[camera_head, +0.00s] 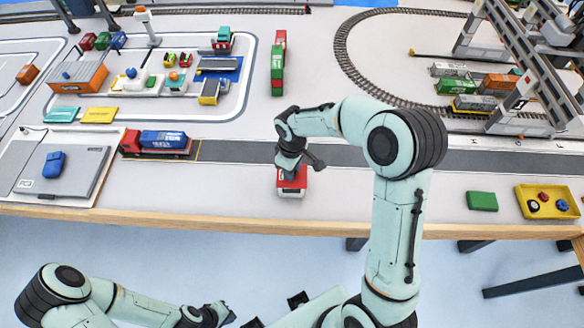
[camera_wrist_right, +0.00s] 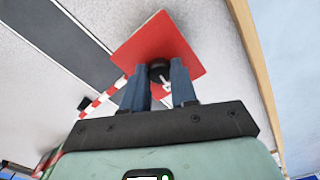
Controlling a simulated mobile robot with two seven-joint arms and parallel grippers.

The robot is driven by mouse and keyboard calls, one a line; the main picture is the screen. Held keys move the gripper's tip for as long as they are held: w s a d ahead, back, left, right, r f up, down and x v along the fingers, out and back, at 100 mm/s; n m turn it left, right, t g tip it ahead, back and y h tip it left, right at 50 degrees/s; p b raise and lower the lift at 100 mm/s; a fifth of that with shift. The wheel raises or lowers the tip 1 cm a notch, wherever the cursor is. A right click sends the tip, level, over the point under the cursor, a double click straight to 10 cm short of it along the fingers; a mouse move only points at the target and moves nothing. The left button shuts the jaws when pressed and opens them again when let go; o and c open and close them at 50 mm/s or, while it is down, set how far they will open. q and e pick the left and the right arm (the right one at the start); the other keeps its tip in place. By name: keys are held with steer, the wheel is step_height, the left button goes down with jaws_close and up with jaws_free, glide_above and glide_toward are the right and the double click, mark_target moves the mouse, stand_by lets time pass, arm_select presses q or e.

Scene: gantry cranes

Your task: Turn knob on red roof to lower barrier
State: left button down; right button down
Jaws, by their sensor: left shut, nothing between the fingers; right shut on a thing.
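The small hut with the red roof (camera_head: 291,180) stands below my right gripper, partly hidden by it in the head view. In the right wrist view the red roof (camera_wrist_right: 158,38) is a flat square with a dark round knob (camera_wrist_right: 159,70) on it. My right gripper (camera_wrist_right: 162,82) has one finger on each side of the knob and is shut on it. The red-and-white striped barrier pole (camera_wrist_right: 108,96) runs beside the roof in the right wrist view; its angle to the ground is hard to tell. My left gripper (camera_head: 216,314) is shut and empty, low in front of the table.
A grey road (camera_head: 400,158) runs behind the hut. A red truck with a blue container (camera_head: 160,143) stands on it to the left. A green block (camera_head: 482,201) and a yellow tray (camera_head: 548,190) lie at the right. The wooden table edge (camera_head: 200,219) is close in front.

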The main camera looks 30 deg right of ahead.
arm_select(q)
steer(key=shift+r, duration=0.1)
arm_select(e)
steer(key=shift+n, duration=0.6)
steer(key=c, duration=0.9)
jaws_free()
arm_select(q)
steer(key=shift+w+r+p, duration=0.6)
steer(key=shift+w+r, duration=0.05)
steer(key=shift+r, duration=0.05)
arm_select(e)
step_height(320, 180, up, 13)
steer(key=shift+r, duration=0.2)
